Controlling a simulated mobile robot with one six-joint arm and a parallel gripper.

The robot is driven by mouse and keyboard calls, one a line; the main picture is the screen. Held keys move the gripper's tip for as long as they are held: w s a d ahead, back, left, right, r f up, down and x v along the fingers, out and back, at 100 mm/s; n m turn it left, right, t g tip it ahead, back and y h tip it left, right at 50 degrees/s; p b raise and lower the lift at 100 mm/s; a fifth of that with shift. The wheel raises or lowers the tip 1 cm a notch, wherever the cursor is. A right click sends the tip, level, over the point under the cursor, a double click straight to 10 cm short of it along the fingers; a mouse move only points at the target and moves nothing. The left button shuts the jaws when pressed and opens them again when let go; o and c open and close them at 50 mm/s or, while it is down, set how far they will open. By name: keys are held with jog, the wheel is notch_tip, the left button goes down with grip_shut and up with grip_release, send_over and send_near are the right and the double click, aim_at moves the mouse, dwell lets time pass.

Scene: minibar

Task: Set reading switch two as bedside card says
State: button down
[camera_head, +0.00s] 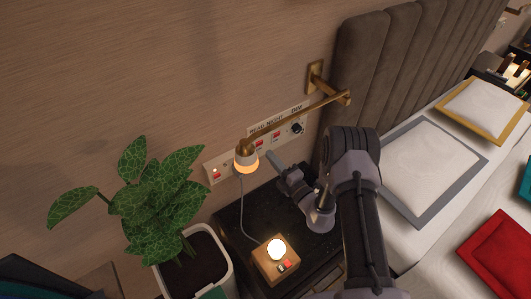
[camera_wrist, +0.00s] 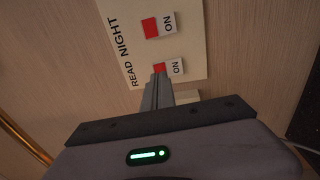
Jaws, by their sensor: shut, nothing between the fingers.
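A pale switch panel (camera_wrist: 185,35) fills the upper middle of the wrist view. It carries the words READ and NIGHT and two red switches, each with an ON label beside it. The switch by NIGHT (camera_wrist: 151,28) is in full view. The switch by READ (camera_wrist: 159,67) is partly hidden by my fingertips. My gripper (camera_wrist: 158,74) is shut and empty, its tips at or just in front of that switch; I cannot tell whether they touch. In the head view my gripper (camera_head: 270,155) points at the wall panel (camera_head: 228,165). No readable bedside card shows.
A brass wall lamp (camera_head: 246,160) hangs close left of my gripper, its arm crossing the panel. A dark bedside table (camera_head: 235,220) bears a small lit wooden lamp (camera_head: 276,250). A potted plant (camera_head: 150,200) stands left, the bed (camera_head: 435,170) right. A dark dial (camera_head: 297,128) ends the panel.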

aim_at(260, 143)
jog(key=b+x, duration=0.1)
jog(key=x, duration=0.2)
jog(key=shift+w+a, duration=0.15)
jog(key=shift+w, duration=0.1)
jog(key=shift+w+a+r, duration=0.1)
jog(key=shift+w+a, duration=0.05)
jog(key=shift+w+r, duration=0.1)
jog(key=shift+w, duration=0.05)
